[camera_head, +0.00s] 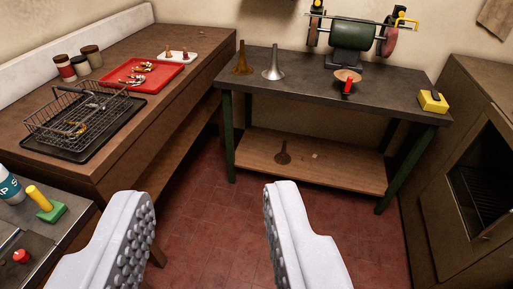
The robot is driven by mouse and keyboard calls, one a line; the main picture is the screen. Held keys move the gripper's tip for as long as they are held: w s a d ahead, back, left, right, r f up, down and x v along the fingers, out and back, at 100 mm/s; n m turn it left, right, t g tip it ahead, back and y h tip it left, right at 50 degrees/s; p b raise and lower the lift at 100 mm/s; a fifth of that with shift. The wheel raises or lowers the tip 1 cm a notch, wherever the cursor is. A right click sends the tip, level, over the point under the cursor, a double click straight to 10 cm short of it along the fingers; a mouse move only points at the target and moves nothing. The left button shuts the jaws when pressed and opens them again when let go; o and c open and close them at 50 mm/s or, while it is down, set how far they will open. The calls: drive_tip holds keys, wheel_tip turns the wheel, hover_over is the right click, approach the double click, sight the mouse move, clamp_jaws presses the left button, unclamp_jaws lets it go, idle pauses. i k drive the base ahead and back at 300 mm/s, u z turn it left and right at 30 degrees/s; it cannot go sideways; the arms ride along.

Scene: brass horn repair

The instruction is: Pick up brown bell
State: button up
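A brown bell (242,62), flared at the bottom with a narrow upright stem, stands on the dark top of the green-legged bench (310,90), near its left end. A silver bell (274,66) of like shape stands just right of it. Another brown bell (283,154), darker, stands on the bench's lower wooden shelf (330,175). My gripper (208,225) is open and empty in the foreground, its two pale fingers wide apart above the red floor. It is well short of all three bells and touches none of them.
The bench also holds a green grinder (352,33), a bowl with a red-handled tool (347,77) and a yellow block (433,100). A wooden counter at left carries a wire basket (75,115) and red tray (145,76). A cabinet (440,170) stands right. The tiled floor between is clear.

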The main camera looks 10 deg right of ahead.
sight(282, 158)
drive_tip(key=u, duration=0.4)
drive_tip(key=i, duration=1.25)
drive_tip(key=z, duration=0.5)
drive_tip(key=i, duration=0.7)
drive_tip(key=z, duration=0.6)
